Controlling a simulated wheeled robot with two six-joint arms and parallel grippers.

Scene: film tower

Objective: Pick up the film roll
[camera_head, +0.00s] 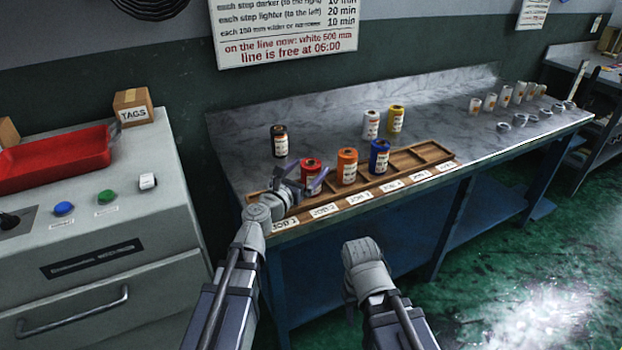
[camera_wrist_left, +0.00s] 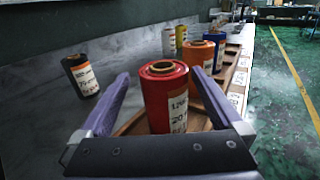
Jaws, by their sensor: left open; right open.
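Film rolls stand upright on a marble-topped bench. A red roll (camera_head: 311,172), an orange roll (camera_head: 347,166) and a blue roll (camera_head: 379,157) stand in the wooden rack (camera_head: 437,153). Behind the rack stand a black roll (camera_head: 279,141), a white roll (camera_head: 371,125) and a yellow roll (camera_head: 395,119). My left gripper (camera_head: 318,181) is open at the red roll. In the left wrist view the red roll (camera_wrist_left: 166,98) stands between the two purple fingers, with gaps beside it. My right arm (camera_head: 366,268) is low in front of the bench; its fingers are hidden.
Labels line the rack's front edge. Several pale cups and rings (camera_head: 518,119) stand at the bench's right end. A grey cabinet (camera_head: 105,230) with buttons and a red tray (camera_head: 52,158) is at left. The marble between is clear.

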